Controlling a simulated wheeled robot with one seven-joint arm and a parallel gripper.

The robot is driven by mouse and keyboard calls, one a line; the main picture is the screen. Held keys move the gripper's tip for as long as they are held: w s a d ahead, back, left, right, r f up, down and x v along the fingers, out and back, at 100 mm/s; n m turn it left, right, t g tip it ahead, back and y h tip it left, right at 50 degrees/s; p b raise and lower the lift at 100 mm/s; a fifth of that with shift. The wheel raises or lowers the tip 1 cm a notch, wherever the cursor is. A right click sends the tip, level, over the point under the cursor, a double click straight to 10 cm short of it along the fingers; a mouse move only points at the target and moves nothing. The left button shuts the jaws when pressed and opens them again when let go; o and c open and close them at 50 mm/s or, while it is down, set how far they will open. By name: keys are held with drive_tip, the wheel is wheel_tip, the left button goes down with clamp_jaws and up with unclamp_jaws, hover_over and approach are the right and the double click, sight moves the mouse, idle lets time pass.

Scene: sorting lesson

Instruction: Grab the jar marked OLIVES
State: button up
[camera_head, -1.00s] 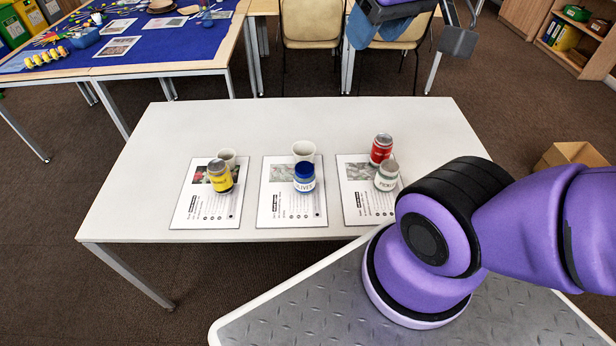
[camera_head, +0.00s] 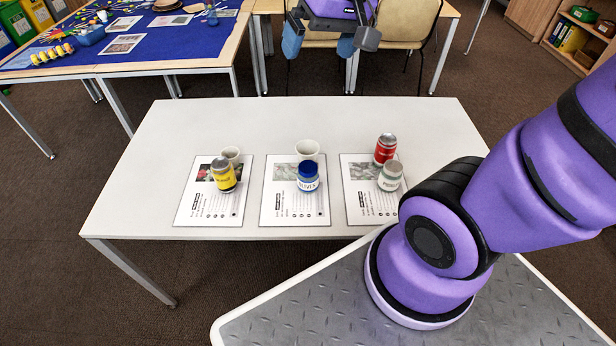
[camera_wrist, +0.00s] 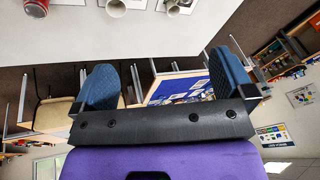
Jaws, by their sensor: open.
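The jar marked OLIVES (camera_head: 308,177) is blue with a white label and a blue lid. It stands upright on the middle printed sheet (camera_head: 294,212) on the white table (camera_head: 150,190). A white cup (camera_head: 307,150) stands just behind it. My gripper (camera_head: 325,42) is open and empty, high beyond the table's far edge and well apart from the jar. In the wrist view, my gripper (camera_wrist: 168,85) has its two blue fingers spread with nothing between them. The OLIVES jar cannot be made out there.
A yellow jar (camera_head: 224,176) and a cup (camera_head: 231,154) stand on the left sheet. A red can (camera_head: 385,149) and a pale green-labelled jar (camera_head: 390,177) stand on the right sheet. The table's left part is clear. Chairs (camera_head: 409,24) stand behind.

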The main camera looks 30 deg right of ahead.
drive_tip(key=w+f+m+g, duration=0.1)
drive_tip(key=w+f, duration=0.6)
drive_tip(key=f, duration=0.1)
drive_tip(key=m+g+h, duration=0.2)
drive_tip(key=m+g, duration=0.1)
drive_tip(key=m, duration=0.1)
hover_over(308, 167)
wheel_tip(308, 167, down, 27)
drive_tip(key=shift+s+a+r, duration=0.1)
drive_tip(key=shift+r, duration=0.05)
wheel_tip(308, 167, down, 4)
drive_tip(key=shift+f, duration=3.55)
drive_tip(key=c, duration=1.1)
